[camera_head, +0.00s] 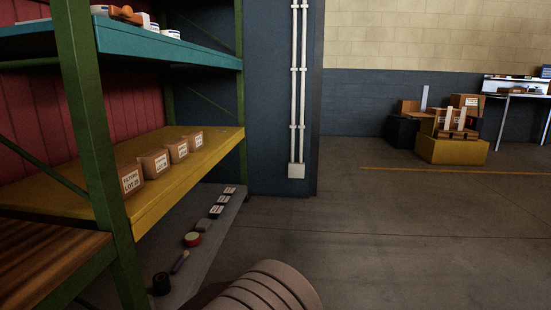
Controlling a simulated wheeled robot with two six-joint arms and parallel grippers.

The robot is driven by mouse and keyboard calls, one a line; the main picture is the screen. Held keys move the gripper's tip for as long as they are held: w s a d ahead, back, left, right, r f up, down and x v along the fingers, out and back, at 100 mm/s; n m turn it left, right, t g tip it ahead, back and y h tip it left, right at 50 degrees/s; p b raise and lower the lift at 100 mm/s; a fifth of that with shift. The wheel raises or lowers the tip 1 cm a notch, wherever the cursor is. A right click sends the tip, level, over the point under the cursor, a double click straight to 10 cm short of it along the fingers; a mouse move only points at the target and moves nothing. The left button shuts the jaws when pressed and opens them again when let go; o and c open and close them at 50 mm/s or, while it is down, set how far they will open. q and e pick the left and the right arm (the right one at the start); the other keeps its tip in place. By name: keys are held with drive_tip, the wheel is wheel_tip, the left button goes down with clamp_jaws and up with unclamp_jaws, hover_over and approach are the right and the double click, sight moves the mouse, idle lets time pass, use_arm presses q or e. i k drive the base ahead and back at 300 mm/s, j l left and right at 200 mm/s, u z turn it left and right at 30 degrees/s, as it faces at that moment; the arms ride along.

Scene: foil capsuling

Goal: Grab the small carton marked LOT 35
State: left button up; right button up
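Several small brown cartons stand in a row on the yellow shelf (165,205) of the rack at left. Each has a white label on its front. The nearest carton (130,178) has a label that reads FILTERS and a LOT number, whose digits are too small to read surely. Behind it stand a second carton (154,162), a third (177,151) and the farthest (196,142), with labels too small to read. I cannot tell which one is LOT 35. Neither of my grippers is in view.
The green rack post (90,130) stands in front of the yellow shelf's left part. A teal shelf (170,47) with small items is above. A low grey shelf (222,215) holds dark boxes and a red tin (193,239). The floor (400,240) at right is clear; boxes stand far back.

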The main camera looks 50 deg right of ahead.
sight(156, 162)
drive_tip(key=z, duration=0.95)
